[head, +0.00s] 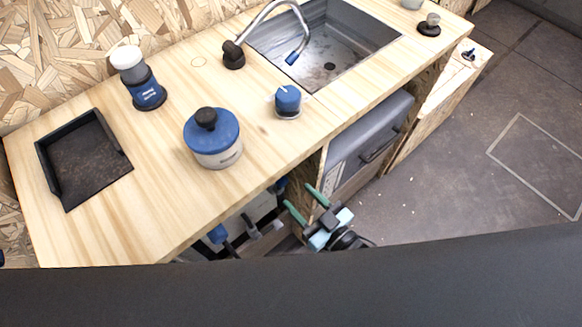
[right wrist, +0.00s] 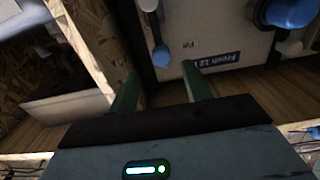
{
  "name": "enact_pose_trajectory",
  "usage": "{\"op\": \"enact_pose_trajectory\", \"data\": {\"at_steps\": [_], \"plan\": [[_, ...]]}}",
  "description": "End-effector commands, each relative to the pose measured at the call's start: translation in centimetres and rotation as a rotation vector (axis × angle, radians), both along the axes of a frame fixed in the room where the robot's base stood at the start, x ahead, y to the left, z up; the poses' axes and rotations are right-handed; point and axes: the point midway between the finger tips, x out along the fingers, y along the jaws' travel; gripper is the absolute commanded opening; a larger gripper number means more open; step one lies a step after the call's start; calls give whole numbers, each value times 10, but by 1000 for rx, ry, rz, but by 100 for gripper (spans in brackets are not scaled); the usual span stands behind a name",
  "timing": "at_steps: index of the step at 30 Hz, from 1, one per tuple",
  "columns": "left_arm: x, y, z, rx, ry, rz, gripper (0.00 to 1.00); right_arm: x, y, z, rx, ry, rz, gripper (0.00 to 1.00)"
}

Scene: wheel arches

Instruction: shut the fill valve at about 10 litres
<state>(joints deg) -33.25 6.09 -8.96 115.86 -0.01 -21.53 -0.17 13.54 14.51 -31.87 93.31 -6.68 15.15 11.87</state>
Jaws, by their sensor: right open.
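A pale tank (right wrist: 215,40) with a blue "Fresh 12" label stands in the open bay under the counter. A grey lever with a blue tip (right wrist: 161,55), which looks like the fill valve, hangs in front of it in the right wrist view. My right gripper (head: 299,196) is open and empty at the bay's front. Its green fingers (right wrist: 161,86) point toward the tank, with the lever's tip beyond and between them, apart from both. The counter hides much of the tank (head: 240,226) in the head view. I see no water level. My left gripper is not in view.
The wooden counter (head: 165,200) overhangs the bay. A wooden panel (right wrist: 88,45) stands left of the fingers. A blue cap (right wrist: 292,12) is at upper right. A grey drawer unit (head: 370,140) stands right of the bay. The floor (head: 430,190) at right is clear.

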Motion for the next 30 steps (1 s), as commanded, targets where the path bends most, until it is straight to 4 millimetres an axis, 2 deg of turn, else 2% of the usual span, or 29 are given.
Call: {"op": "enact_pose_trajectory", "data": {"at_steps": [7,21,30], "plan": [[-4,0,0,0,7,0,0,7,5,1,1,-2,-1,48],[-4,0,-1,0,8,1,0,57,41,0,2,1,-1,48],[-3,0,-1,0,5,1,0,63,46,0,0,1,-1,48]]}}
